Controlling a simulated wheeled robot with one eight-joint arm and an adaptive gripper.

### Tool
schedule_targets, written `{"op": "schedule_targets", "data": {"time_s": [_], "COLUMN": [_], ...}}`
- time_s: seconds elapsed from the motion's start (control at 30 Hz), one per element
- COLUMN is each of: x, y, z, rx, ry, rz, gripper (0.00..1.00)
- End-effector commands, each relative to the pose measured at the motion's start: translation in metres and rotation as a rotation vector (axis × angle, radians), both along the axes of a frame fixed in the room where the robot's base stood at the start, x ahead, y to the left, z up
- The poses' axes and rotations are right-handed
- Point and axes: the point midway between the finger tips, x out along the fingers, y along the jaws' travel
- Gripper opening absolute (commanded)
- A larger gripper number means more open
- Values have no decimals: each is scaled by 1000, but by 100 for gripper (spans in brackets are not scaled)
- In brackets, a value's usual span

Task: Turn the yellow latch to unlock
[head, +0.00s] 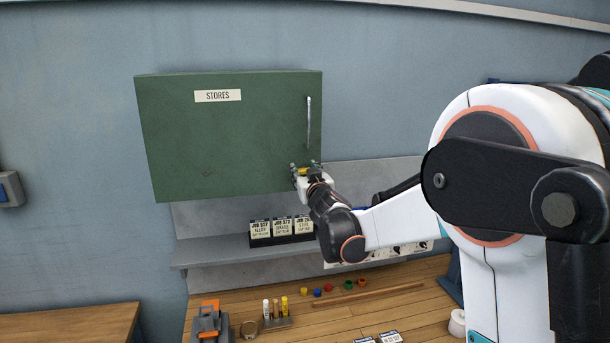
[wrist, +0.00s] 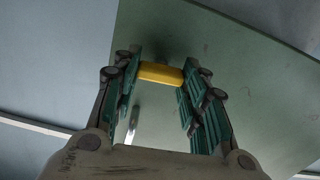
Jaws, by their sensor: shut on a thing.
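The yellow latch (wrist: 161,73) is on the face of the green STORES cabinet (head: 225,140), near its lower right corner. In the wrist view it spans the gap between the two green fingers. My gripper (wrist: 160,78) is shut on the latch, with a finger at each end of it. In the head view my gripper (head: 305,170) reaches the cabinet from the lower right, and only a bit of yellow shows between its fingers. The cabinet door looks closed. A vertical metal handle (head: 308,122) is above the gripper; it shows in the wrist view (wrist: 132,125) too.
Below the cabinet is a grey shelf (head: 205,252) with labelled job boxes (head: 282,229). The wooden bench (head: 400,305) carries small coloured caps, a wooden rod (head: 368,294), bottles in a stand (head: 276,313) and an orange-grey tool (head: 209,322). The wall left of the cabinet is mostly clear.

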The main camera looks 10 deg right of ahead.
Motion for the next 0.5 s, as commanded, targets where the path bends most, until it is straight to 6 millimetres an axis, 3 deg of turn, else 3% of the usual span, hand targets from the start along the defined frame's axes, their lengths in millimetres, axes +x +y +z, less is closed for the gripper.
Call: {"op": "schedule_targets", "data": {"time_s": [0.5], "x": [0], "y": [2], "z": [-2], "rx": [-442], "ry": [0], "rz": [2], "gripper": [16]}}
